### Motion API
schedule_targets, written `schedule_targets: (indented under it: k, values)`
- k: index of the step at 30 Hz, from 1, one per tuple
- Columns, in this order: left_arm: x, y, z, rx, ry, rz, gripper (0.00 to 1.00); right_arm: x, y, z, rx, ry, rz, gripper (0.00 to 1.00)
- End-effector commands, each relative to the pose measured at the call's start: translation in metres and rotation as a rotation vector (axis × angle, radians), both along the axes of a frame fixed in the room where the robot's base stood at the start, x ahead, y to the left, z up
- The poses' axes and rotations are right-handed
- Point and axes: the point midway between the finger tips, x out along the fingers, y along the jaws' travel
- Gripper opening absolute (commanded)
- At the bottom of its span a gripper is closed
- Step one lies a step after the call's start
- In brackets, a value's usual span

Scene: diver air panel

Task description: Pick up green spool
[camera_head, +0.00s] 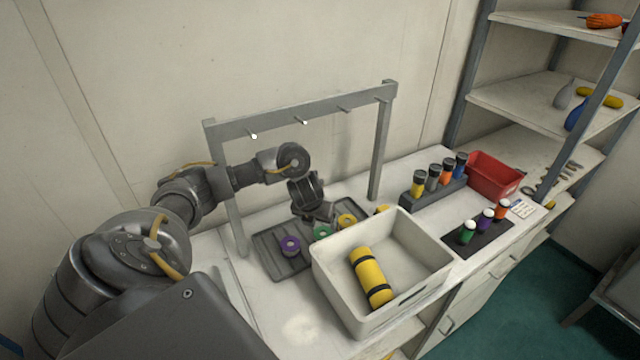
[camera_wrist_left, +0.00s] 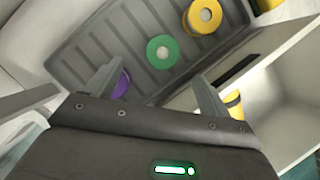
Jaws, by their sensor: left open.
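The green spool (camera_head: 322,232) lies on the dark ribbed tray (camera_head: 272,245), between a purple spool (camera_head: 290,245) and a yellow spool (camera_head: 347,221). In the left wrist view the green spool (camera_wrist_left: 162,52) shows its round top and pale hub, beyond my fingertips. My left gripper (camera_head: 318,214) is above the tray, close over the green spool, and points down. In the left wrist view its two fingers (camera_wrist_left: 155,85) are spread apart with nothing between them. The purple spool (camera_wrist_left: 121,84) is partly hidden by one finger. My right gripper is not in view.
A white bin (camera_head: 330,285) holding a yellow cylinder (camera_head: 370,277) stands close in front of the tray. A grey rack with pegs (camera_head: 300,110) stands behind it. A bottle holder (camera_head: 432,194), a red bin (camera_head: 494,176) and a dark mat with small bottles (camera_head: 478,242) are at the right.

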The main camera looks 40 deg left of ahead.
Motion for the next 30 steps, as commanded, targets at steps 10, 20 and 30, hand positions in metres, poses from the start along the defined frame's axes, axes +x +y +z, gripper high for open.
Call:
schedule_targets:
  k: [10,20,30]
  values:
    - [0.007,0.003,-0.036,-0.002,0.012,-0.005,0.82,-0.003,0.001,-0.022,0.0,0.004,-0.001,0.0]
    - [0.019,0.006,-0.054,0.001,0.009,-0.01,0.82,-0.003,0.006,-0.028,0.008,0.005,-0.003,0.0]
    - [0.031,0.004,-0.09,-0.001,0.012,-0.007,0.82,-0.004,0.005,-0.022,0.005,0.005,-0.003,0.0]
